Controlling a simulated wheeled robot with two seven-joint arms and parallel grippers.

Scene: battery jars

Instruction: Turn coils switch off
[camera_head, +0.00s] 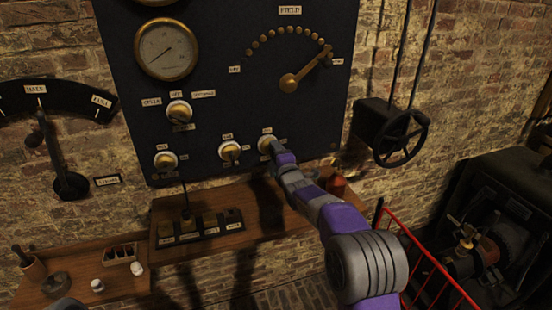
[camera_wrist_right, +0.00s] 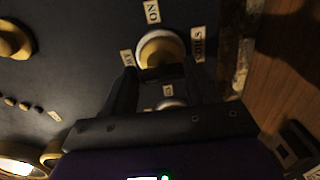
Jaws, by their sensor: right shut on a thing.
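The coils switch (camera_head: 267,144) is the rightmost of the three lower knobs on the black panel. In the right wrist view its brass knob (camera_wrist_right: 160,52) sits on a pale round base, with an ON label (camera_wrist_right: 152,12) above it and a COILS label (camera_wrist_right: 198,43) to its right. My right gripper (camera_head: 276,152) reaches the switch from the lower right and hides part of it and its labels. In the right wrist view the gripper's dark fingers (camera_wrist_right: 160,82) are shut on the knob. The handle's exact angle is hard to tell. My left gripper is not seen.
Two similar knobs (camera_head: 229,151) (camera_head: 165,160) stand left of the coils switch, with another (camera_head: 179,111) above. A brass field lever (camera_head: 305,69) is higher up. A wooden shelf (camera_head: 270,218) runs below the panel. A handwheel (camera_head: 401,138) and a red railing (camera_head: 432,262) are to the right.

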